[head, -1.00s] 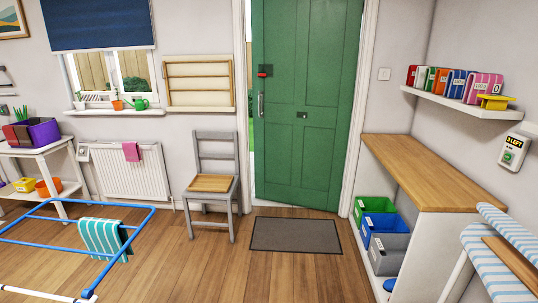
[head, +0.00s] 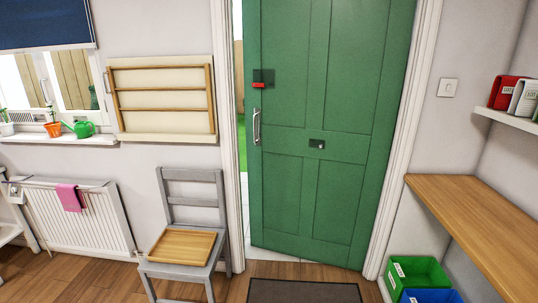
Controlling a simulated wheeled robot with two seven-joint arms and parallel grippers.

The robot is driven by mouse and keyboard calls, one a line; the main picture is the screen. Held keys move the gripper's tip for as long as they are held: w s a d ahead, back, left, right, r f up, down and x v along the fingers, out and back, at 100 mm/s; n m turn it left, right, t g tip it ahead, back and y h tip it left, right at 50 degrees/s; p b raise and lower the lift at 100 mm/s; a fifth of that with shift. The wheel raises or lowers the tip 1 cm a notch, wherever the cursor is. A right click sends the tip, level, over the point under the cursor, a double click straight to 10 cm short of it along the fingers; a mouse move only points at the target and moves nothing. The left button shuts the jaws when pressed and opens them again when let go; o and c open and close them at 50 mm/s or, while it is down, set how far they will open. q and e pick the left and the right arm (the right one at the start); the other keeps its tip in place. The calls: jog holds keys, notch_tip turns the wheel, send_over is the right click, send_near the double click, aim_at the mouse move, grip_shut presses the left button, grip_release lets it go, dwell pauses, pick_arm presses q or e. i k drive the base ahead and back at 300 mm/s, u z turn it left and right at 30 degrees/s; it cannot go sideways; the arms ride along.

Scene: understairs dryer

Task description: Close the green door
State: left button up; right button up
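The green door (head: 345,150) stands slightly ajar in the white frame ahead of me in the head view. A narrow gap on its left side shows the outside, with a strip of green ground (head: 241,145). A silver pull handle (head: 256,126) is on its left edge, below a red and black latch (head: 262,82). Neither of my grippers is in view.
A dark doormat (head: 304,291) lies before the door. A wooden counter (head: 475,222) and green bin (head: 416,273) are at right. A radiator (head: 92,225) is at left.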

aim_at(332, 72)
jog(key=i, duration=1.7)
jog(key=u, duration=1.7)
jog(key=i, duration=0.75)
jog(key=z, duration=0.6)
